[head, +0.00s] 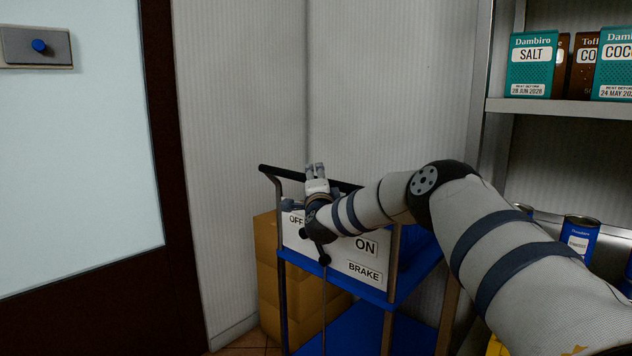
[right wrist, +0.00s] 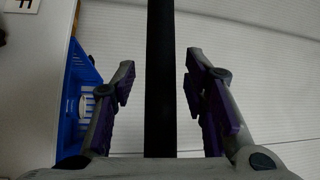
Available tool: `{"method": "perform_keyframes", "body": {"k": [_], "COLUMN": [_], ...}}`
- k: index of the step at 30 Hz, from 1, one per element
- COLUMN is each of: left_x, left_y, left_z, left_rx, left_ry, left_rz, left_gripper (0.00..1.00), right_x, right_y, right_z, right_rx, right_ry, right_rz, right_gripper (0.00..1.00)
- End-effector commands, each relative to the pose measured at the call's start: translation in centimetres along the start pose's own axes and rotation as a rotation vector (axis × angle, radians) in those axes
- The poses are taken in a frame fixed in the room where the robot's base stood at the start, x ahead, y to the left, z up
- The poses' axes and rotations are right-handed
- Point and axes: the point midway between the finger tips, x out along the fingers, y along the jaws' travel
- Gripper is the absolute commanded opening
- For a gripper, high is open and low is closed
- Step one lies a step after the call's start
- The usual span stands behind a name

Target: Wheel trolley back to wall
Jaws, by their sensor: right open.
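In the right wrist view, the black handle bar (right wrist: 160,80) runs between the open purple-padded fingers, with a gap on both sides. My left gripper is out of view.
Cardboard boxes (head: 267,265) are stacked beside and behind the trolley. A shelf unit (head: 560,107) with cartons and tins is at the right. A blue basket (right wrist: 78,95) shows in the right wrist view.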

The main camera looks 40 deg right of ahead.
Motion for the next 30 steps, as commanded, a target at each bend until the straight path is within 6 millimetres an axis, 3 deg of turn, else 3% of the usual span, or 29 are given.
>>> {"method": "perform_keyframes", "body": {"k": [4, 7, 19, 24, 30], "left_x": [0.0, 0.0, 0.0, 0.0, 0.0], "left_y": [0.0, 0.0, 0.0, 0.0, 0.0], "left_z": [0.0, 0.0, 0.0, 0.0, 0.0], "left_rx": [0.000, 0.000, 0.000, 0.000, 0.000], "left_ry": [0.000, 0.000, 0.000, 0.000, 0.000], "left_rz": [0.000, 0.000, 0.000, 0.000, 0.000], "left_gripper": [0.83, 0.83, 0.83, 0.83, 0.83], "right_x": [-0.4, -1.8, -10.8, -12.0, -12.0], "right_y": [0.0, 0.0, 0.0, 0.0, 0.0], "right_z": [0.1, 0.1, 0.0, -0.1, -0.1], "right_rx": [0.001, 0.002, 0.001, 0.000, 0.000], "right_ry": [-0.001, -0.003, -0.001, 0.001, 0.001], "right_rz": [0.000, 0.002, 0.000, -0.001, -0.001], "right_gripper": [0.41, 0.41, 0.41, 0.41, 0.41]}}
